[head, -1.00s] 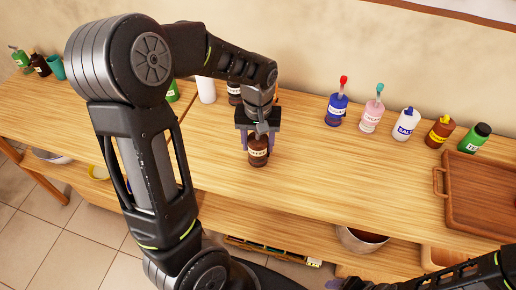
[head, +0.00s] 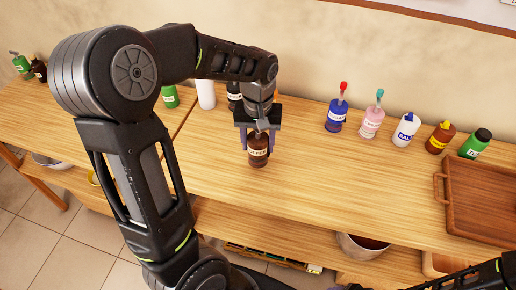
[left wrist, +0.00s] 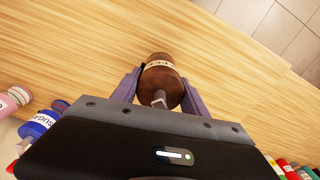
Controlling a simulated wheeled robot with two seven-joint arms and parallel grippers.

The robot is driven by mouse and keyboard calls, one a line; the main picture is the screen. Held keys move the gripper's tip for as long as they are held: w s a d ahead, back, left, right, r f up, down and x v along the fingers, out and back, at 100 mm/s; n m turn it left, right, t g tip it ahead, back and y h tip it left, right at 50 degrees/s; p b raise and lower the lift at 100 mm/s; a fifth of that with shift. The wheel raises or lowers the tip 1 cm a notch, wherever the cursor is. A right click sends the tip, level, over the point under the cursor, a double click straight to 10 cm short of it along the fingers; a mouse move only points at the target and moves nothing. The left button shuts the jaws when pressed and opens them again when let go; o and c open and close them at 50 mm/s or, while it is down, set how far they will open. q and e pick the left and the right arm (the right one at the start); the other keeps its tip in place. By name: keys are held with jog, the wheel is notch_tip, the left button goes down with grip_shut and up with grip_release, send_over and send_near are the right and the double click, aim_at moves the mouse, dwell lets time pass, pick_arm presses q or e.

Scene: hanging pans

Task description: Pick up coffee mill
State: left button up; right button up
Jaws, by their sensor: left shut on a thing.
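The coffee mill (head: 257,158) is a brown, jar-shaped piece with a pale label and a metal crank on top. It is upright over the wooden counter near its middle; I cannot tell whether its base touches the wood. My left gripper (head: 258,143) comes down from above and is shut on it, one purple finger on each side. In the left wrist view the mill (left wrist: 162,80) sits between the two fingers. My right forearm shows at the lower right of the head view, but its gripper is cut off by the bottom edge.
On the wooden counter (head: 330,185), a blue bottle (head: 337,115), pink bottle (head: 371,122), white bottle (head: 405,130), brown bottle (head: 440,138) and green bottle (head: 474,145) line the wall. A brown tray (head: 480,205) lies at right. A bowl (head: 362,247) is on the lower shelf. The counter's middle is clear.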

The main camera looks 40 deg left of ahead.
pick_arm(q)
notch_tip(320, 180, up, 7)
jog(key=shift+r+b, duration=0.1)
jog(key=shift+b, duration=0.25)
